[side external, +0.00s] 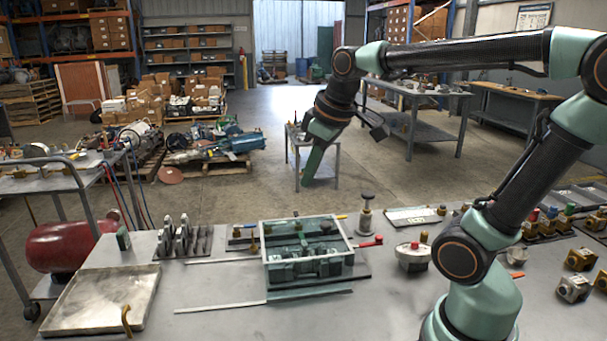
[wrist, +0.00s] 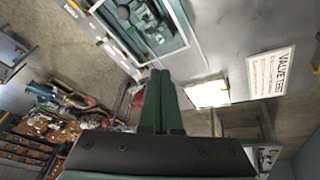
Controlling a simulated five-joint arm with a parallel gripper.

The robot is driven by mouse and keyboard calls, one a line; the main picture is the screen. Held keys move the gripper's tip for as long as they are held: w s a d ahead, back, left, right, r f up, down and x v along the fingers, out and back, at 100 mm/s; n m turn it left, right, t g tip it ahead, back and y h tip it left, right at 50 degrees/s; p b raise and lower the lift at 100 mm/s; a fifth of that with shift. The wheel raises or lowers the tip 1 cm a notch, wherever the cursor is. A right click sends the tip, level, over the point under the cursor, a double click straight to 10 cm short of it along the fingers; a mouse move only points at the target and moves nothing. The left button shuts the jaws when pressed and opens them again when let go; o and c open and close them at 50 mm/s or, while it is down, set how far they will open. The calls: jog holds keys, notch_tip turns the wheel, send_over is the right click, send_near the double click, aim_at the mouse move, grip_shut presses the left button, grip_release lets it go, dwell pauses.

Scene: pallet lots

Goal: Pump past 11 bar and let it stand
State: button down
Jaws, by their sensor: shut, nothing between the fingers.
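My gripper (side external: 309,180) hangs fingers down beyond the back edge of the bench, above and behind the open crate-like green box. In the wrist view its two green fingers (wrist: 160,78) lie together with nothing between them. The green box (side external: 270,273) has a pale rim and holds green castings; it also shows in the wrist view (wrist: 185,38). A grey upright fitting with a dark top (side external: 366,215) stands behind it, near a red-ended lever (side external: 369,242). A pale round unit with a red knob (side external: 413,257) stands to the right. I cannot read any pressure value.
A shallow metal tray (side external: 75,310) lies at the bench's left, near a rack of upright plates (side external: 182,243). Small brass-coloured valves (side external: 574,286) stand at the right. A printed valve test card (wrist: 271,72) lies on the bench.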

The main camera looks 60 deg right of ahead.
jog(key=w+d+r+n+g, duration=0.1)
jog(key=w+d+r+n, duration=0.15)
jog(key=d, duration=0.55)
jog(key=n+g, duration=0.3)
jog(key=n, duration=0.2)
send_over(368, 194)
jog(key=shift+d+f+y, duration=0.1)
jog(key=shift+f+y, duration=0.2)
jog(key=shift+f, duration=1.55)
notch_tip(368, 194, down, 14)
jog(key=shift+f, duration=0.1)
jog(key=shift+f, duration=1.85)
